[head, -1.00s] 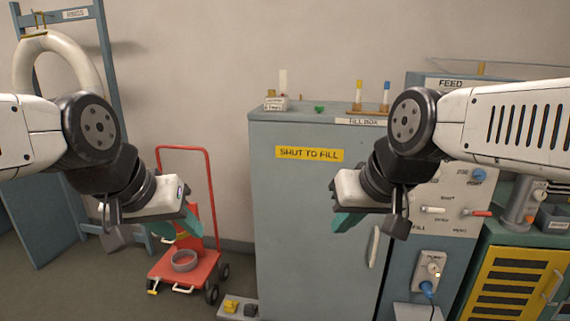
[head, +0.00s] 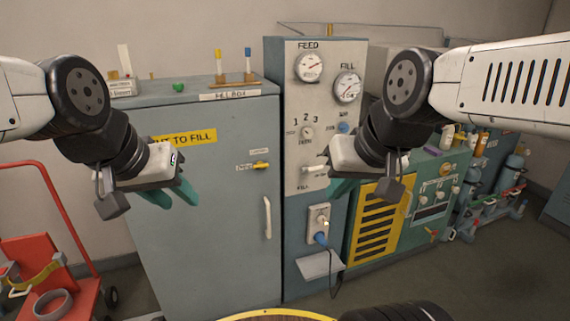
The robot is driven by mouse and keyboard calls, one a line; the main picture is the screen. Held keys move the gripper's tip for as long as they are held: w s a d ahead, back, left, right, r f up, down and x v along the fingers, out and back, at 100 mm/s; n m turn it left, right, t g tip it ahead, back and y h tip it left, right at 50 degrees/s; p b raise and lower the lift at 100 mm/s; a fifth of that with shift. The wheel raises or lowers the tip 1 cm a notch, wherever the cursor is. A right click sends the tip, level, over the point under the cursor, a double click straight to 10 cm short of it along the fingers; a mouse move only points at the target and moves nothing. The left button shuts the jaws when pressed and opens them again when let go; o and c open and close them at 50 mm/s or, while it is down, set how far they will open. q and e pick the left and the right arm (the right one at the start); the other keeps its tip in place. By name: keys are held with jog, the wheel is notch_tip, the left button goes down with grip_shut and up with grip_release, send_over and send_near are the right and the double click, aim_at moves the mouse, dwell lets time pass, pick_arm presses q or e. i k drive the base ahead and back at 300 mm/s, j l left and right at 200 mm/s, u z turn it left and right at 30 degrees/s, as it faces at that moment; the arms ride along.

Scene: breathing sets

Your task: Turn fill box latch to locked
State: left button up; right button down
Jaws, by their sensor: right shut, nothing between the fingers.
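The fill box (head: 218,220) is a tall grey-blue cabinet with its door shut, labelled FILL BOX at the top edge. Its latch (head: 261,166) is a small yellow handle lying about horizontal on the door, with small labels above and to its left that are too small to read surely. A white door handle (head: 267,217) is below it. My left gripper (head: 175,194) is in front of the door, left of the latch, with its teal fingers apart and empty. My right gripper (head: 343,188) is shut and empty, right of the latch, in front of the feed panel.
The feed panel (head: 300,150) with gauges and knobs stands right of the fill box. A plug with a cable and a small shelf (head: 320,265) stick out below. A red cart (head: 50,250) stands at the left. A green cabinet with a yellow grille (head: 378,225) is further right.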

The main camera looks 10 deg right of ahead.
aim_at(259, 165)
jog(key=l+u, duration=0.7)
jog(key=k+l+u, duration=0.15)
jog(key=l+u, duration=0.15)
